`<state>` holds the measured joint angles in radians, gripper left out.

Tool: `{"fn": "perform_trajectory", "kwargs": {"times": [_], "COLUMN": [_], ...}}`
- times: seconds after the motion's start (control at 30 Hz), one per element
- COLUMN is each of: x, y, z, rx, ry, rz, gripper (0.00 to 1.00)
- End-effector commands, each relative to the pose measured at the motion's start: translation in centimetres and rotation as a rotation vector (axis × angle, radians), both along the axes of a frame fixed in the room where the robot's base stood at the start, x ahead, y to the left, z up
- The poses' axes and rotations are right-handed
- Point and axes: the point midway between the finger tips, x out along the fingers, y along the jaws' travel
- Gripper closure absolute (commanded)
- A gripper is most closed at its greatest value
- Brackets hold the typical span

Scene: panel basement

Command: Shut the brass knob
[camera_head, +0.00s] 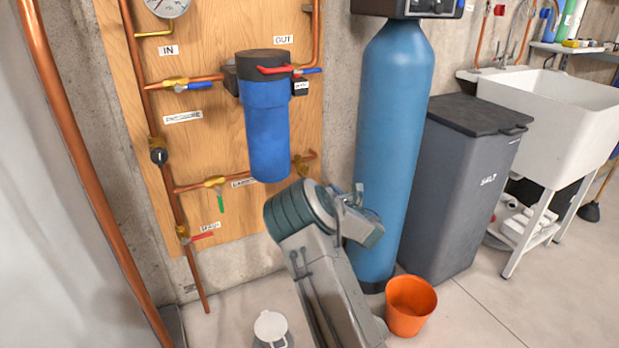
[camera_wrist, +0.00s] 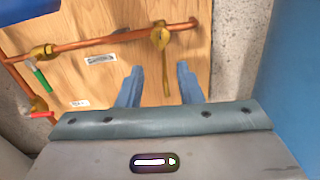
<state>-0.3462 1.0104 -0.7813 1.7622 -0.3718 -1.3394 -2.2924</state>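The brass knob (camera_wrist: 161,39) is at the right end of a horizontal copper pipe on the wooden panel, in the upper middle of the wrist view. A thin brass stem or lever hangs down from it, across the pipe's line. In the head view the knob (camera_head: 300,166) is small, just right of the blue filter's lower end. My gripper (camera_wrist: 160,67) is open, with two blue-grey fingers pointing toward the panel. In the wrist view the hanging brass part lies between the fingers; I cannot tell whether they touch it or how far away it is.
The blue filter housing (camera_head: 267,130) hangs left of the knob, and the tall blue tank (camera_head: 393,130) stands to its right. Green-handled (camera_head: 220,200) and red-handled (camera_head: 203,236) valves are lower left. An orange bucket (camera_head: 411,306) and a white-lidded container (camera_head: 270,327) stand on the floor.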

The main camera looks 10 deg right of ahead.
Motion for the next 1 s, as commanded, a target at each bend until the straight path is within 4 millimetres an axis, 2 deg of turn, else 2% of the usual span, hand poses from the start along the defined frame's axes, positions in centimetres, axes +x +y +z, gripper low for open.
{"fn": "perform_trajectory", "kwargs": {"times": [0.3,0.6,0.8,1.0], "x": [5.0,9.2,11.0,11.7], "y": [1.6,3.0,3.6,3.8], "z": [-0.1,-0.1,0.0,0.0], "rx": [0.003,0.003,0.003,0.004], "ry": [-0.001,0.0,0.0,0.003], "rz": [0.0,-0.002,-0.002,-0.003], "gripper": [0.67,0.67,0.67,0.67]}}
